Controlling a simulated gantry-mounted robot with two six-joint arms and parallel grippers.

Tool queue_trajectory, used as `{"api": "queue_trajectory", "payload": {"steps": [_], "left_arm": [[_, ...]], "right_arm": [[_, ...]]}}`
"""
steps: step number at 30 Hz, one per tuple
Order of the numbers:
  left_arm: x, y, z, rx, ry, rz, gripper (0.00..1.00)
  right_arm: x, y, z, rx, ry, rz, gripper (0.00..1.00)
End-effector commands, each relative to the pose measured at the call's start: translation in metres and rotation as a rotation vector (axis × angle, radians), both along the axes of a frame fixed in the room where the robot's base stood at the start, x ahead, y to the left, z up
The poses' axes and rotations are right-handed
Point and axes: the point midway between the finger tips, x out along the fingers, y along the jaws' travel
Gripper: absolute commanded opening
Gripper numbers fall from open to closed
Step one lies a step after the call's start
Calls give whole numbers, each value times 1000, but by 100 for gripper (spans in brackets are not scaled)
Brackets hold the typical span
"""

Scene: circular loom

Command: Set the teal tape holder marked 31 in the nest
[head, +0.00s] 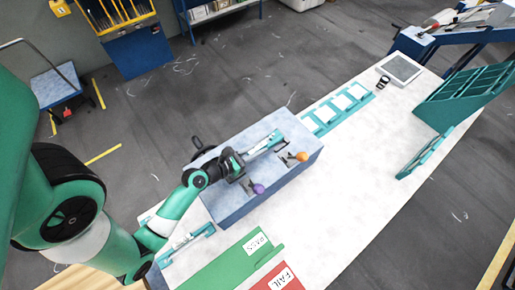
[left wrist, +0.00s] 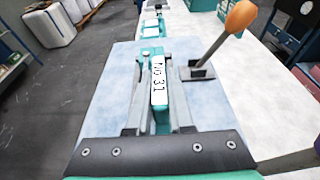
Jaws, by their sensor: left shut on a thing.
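The teal tape holder with a white label marked 31 (left wrist: 159,80) lies lengthwise between the two grey fingers of my left gripper (left wrist: 159,98). In the head view my left gripper (head: 246,160) is shut on this holder (head: 264,144), over the top of the blue-grey block (head: 240,205). A dark recess (head: 283,146) shows in the block's top, close to the holder's far end. I cannot tell which part is the nest, or whether the holder touches the block. My right gripper is not in view.
An orange-knobbed lever (head: 302,156) and a purple-knobbed lever (head: 258,188) stand up from the block. A teal tray with white squares (head: 325,117) lies beyond it. Green PASS (head: 225,266) and red FAIL (head: 276,279) areas lie in front. The table's right middle is clear.

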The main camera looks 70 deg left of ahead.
Motion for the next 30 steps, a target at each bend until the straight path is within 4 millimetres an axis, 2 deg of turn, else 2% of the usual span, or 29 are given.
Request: {"api": "queue_trajectory", "payload": {"steps": [14,30], "left_arm": [[0,0,-15,1,-1,1,0],[0,0,-14,0,0,1,0]], "right_arm": [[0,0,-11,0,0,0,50],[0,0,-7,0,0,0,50]]}}
